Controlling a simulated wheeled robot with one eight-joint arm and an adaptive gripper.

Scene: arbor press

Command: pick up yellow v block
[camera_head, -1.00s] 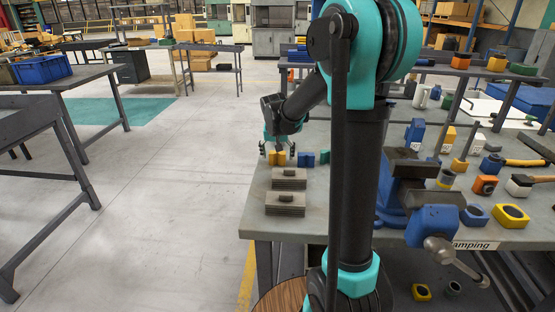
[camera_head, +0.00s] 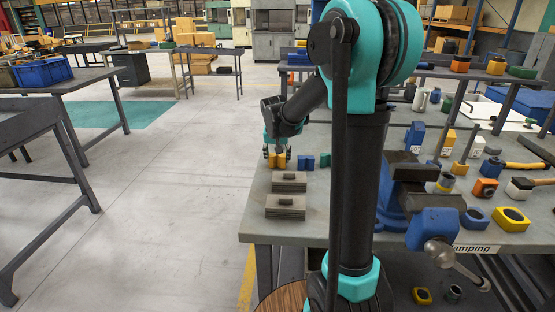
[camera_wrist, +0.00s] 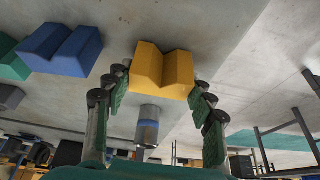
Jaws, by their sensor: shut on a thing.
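The yellow v block (camera_head: 277,160) stands near the left edge of the workbench (camera_head: 262,216), between the fingers of my gripper (camera_head: 277,153). In the wrist view the yellow v block (camera_wrist: 163,72) sits between the two fingertips of my gripper (camera_wrist: 160,85), with its V groove facing the camera. The fingers are shut on its two sides. I cannot tell whether it touches the bench. A blue v block (camera_head: 306,162) stands just to its right and also shows in the wrist view (camera_wrist: 62,48). A green block (camera_head: 325,157) is beyond the blue one.
Two stacks of grey plates (camera_head: 289,182) lie in front of the yellow block. A blue-banded grey cylinder (camera_wrist: 148,127) stands behind it. A blue vise (camera_head: 400,195) is at the right. Open floor lies left of the bench.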

